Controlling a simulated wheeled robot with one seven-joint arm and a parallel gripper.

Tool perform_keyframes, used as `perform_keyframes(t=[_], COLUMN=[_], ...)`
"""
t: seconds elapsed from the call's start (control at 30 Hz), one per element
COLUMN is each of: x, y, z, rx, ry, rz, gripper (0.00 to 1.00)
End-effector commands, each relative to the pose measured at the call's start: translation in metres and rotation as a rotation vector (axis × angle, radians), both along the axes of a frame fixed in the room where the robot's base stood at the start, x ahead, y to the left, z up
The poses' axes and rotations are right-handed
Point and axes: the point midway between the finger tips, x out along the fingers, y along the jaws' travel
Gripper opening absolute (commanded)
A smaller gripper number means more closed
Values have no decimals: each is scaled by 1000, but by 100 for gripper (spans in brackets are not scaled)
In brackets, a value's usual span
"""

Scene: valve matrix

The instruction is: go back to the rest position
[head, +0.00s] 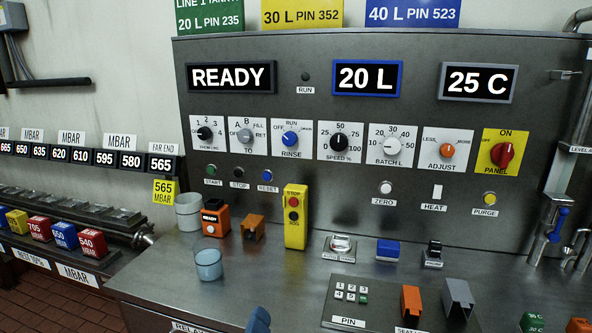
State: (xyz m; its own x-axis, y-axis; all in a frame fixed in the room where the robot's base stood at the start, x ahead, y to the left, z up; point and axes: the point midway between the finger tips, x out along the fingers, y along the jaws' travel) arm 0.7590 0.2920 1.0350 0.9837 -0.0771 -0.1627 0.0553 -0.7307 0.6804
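My gripper is not in view. The control panel (330,215) stands upright behind a metal bench (150,285). Its displays read READY (231,77), 20 L (368,78) and 25 C (478,83). Below them is a row of knobs, with a red PANEL knob (502,155) at the right end. A blue rounded piece (259,320) shows at the bottom edge, cut off by the frame; I cannot tell what it belongs to.
On the bench stand a yellow stop-run box (296,217), a light-blue cup (208,264), a grey cup (189,211), an orange READY device (215,218) and a PIN keypad (350,293). A pipe with a blue handle (558,225) is at right. The bench's front left is clear.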

Motion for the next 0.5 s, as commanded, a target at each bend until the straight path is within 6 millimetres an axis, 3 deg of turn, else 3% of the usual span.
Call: perform_keyframes(t=[0.03, 0.2, 0.33, 0.5], x=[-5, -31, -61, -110], y=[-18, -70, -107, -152], z=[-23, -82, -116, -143], rx=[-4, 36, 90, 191], ry=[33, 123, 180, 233], rz=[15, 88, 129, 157], gripper=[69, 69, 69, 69])
